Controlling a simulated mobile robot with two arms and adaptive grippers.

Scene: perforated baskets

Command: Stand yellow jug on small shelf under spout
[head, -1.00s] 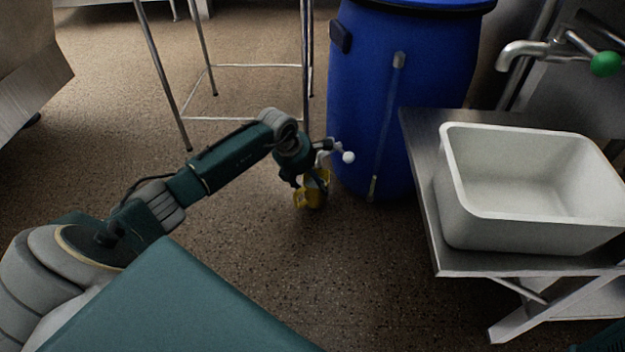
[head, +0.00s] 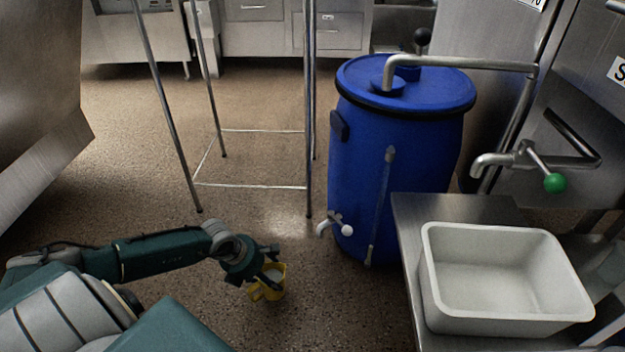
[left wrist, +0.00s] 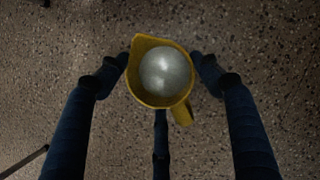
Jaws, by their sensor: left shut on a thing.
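The yellow jug (head: 267,292) is held by my left gripper (head: 262,275) over the brown floor, left of and in front of the blue barrel. In the left wrist view the jug (left wrist: 183,108) is seen from above between my fingers, with pale, shiny content inside. A spout with a white knob (head: 335,226) sits low on the barrel, apart from the jug. Another spout with a green knob (head: 520,160) is on the steel wall at right, above a steel bench (head: 455,208). I cannot tell which surface is the small shelf. My right gripper is out of view.
The blue barrel (head: 400,130) stands mid-right with a pipe from its lid to the wall. A white basin (head: 460,318) sits on the steel bench. Thin metal legs of a frame (head: 165,105) stand behind my left arm. The floor between is open.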

